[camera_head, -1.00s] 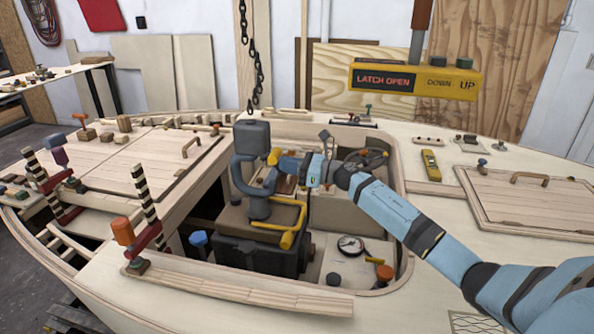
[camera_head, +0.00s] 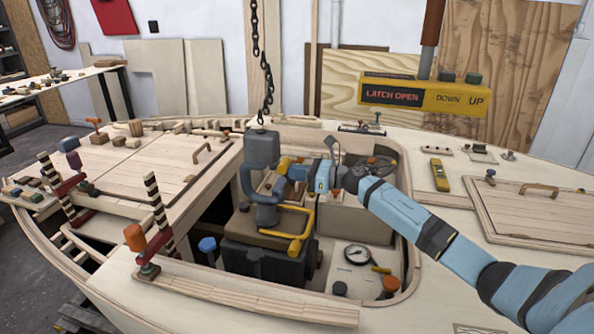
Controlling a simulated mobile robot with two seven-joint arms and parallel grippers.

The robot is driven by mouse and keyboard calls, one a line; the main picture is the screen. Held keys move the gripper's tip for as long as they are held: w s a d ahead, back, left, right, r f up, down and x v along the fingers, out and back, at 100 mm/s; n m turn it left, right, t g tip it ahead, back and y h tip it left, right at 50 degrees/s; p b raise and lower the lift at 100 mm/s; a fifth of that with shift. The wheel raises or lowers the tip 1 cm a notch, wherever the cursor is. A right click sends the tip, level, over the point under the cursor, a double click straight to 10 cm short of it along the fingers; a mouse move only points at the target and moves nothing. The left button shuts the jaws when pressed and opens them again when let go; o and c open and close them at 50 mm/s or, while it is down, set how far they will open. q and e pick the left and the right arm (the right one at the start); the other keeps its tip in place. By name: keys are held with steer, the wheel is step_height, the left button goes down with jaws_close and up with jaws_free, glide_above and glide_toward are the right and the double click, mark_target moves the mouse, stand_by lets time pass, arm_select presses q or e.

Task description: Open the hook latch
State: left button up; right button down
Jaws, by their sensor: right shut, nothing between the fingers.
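A dark grey hook (camera_head: 248,190) with a block on top (camera_head: 262,148) hangs on a black chain over the open hatch in the hull. Its lower end reaches a yellow bail handle (camera_head: 298,240) on a dark boxy unit (camera_head: 262,262) standing in the opening. My right gripper (camera_head: 288,166) is shut and empty beside the hook's upper right, near a small yellow part; I cannot tell whether it touches. A yellow hanging control box (camera_head: 426,95) reads "LATCH OPEN", with "DOWN" and "UP". My left gripper does not show.
The opening's wooden rim (camera_head: 407,200) surrounds the unit. A round gauge (camera_head: 358,254) lies at right in the opening. Orange-handled clamps (camera_head: 135,238) stand on the left edge. A yellow level (camera_head: 439,175) and a hatch cover (camera_head: 530,208) lie on the right deck.

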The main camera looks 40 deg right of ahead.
arm_select(q)
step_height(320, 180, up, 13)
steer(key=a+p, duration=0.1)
steer(key=p, duration=1.4)
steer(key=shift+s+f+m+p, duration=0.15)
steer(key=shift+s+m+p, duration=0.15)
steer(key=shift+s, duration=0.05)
arm_select(e)
steer(key=r+g+h, duration=0.1)
steer(key=w+a+r+g+h, duration=0.1)
steer(key=r+g, duration=0.1)
steer(key=r+g+h, duration=0.1)
steer(key=h, duration=0.1)
steer(key=shift+w+a+r+g, duration=0.2)
steer(key=shift+w+r+g, duration=0.15)
steer(key=shift+g, duration=0.05)
steer(key=shift+w+a, duration=0.1)
